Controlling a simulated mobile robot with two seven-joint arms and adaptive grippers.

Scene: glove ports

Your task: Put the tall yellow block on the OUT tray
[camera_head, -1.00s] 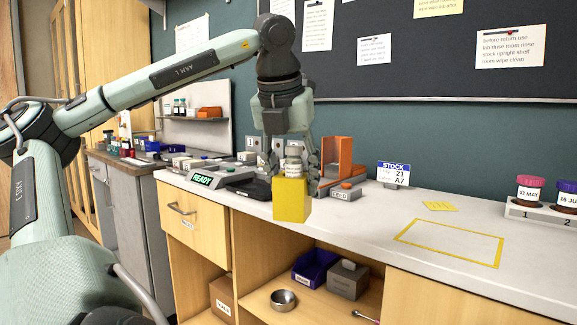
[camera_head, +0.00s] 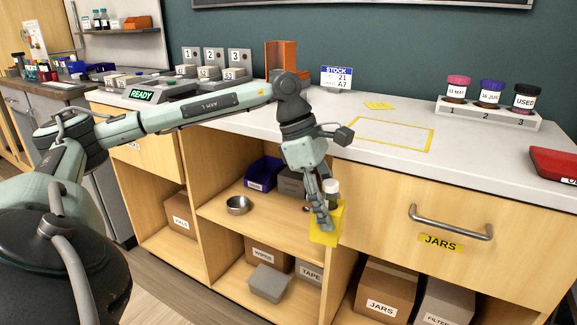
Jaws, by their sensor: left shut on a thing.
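The yellow block (camera_head: 326,236) is in my left gripper (camera_head: 325,210), which is shut on it. The gripper hangs in front of the bench, below the counter top and before the open shelves. A small white-capped thing (camera_head: 331,187) shows right above the block; I cannot tell whether it is part of it. No tray with a readable OUT label is in view. My right gripper is not in view.
The counter has a yellow outlined rectangle (camera_head: 390,134), clear inside. A jar rack (camera_head: 480,115), a STOCK sign (camera_head: 337,77) and an orange holder (camera_head: 285,62) stand behind. A red case (camera_head: 556,166) is at the right edge. A drawer handle (camera_head: 450,225) sticks out nearby.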

